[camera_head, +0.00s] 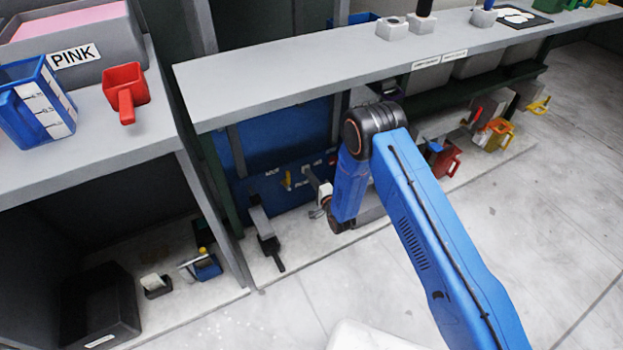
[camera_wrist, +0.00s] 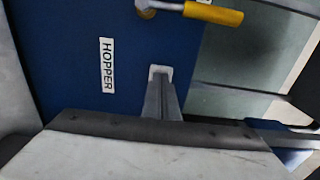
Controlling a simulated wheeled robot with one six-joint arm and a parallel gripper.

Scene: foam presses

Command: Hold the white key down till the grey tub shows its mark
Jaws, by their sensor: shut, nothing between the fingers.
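The white key (camera_wrist: 160,69) is a small white square on a blue panel (camera_wrist: 70,60) in the wrist view. My gripper (camera_wrist: 161,82) is shut and empty, its fingertips in front of the key and overlapping most of it. I cannot tell whether they touch it or whether it is pressed in. In the head view the fingers are not clearly seen near the blue panel (camera_head: 272,190) under the bench. I cannot make out a grey tub with a mark in either view.
A yellow-handled lever (camera_wrist: 213,13) is above the key, and a HOPPER label (camera_wrist: 107,65) is to its left. A grey bin marked PINK (camera_head: 112,33), a blue measuring jug (camera_head: 22,120) and a red scoop (camera_head: 122,82) stand left.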

